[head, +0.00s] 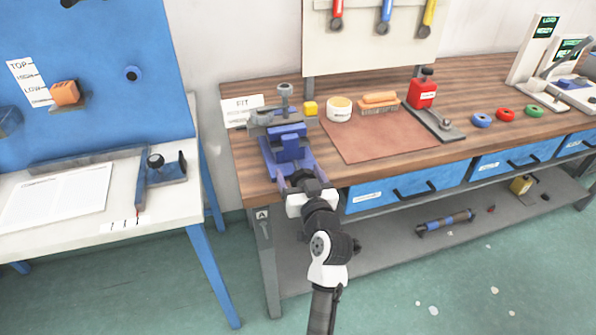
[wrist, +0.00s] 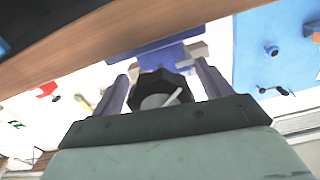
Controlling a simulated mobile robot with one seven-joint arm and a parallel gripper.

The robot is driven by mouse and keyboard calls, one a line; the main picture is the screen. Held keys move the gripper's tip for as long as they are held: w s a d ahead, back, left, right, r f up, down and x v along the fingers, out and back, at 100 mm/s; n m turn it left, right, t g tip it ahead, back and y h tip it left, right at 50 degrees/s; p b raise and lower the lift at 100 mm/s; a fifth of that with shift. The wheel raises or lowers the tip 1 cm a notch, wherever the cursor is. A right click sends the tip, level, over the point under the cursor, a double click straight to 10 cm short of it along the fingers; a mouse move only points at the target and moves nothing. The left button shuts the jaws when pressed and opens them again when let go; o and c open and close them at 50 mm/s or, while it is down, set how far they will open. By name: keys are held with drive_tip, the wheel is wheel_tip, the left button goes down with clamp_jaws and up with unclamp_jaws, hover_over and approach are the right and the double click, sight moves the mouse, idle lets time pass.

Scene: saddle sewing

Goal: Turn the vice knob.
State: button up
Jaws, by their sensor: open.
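The blue vice (head: 285,152) is mounted at the front left edge of the wooden workbench. My gripper (head: 304,181) is at the front of the vice, just off the bench edge. In the wrist view my gripper (wrist: 163,78) is open, with one finger on each side of the dark faceted vice knob (wrist: 160,86). The knob has a light round face with a pale bar across it. I cannot tell whether either finger touches it. The vice's blue body (wrist: 163,52) shows behind the knob. In the head view the knob is mostly hidden by my gripper.
The bench (head: 250,168) has a blue drawer (head: 405,186) right of my gripper and a lower shelf. A brown mat (head: 375,140) lies right of the vice, with a white tub (head: 339,109) and a brush (head: 379,103). A white table (head: 185,208) stands left across a narrow gap.

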drive_tip(key=shift+s, duration=0.1)
drive_tip(key=shift+c, duration=0.2)
drive_tip(key=c, duration=1)
drive_tip(key=shift+o, duration=0.2)
drive_tip(key=shift+m, duration=0.7)
drive_tip(key=o, duration=1)
drive_tip(key=shift+s, duration=0.1)
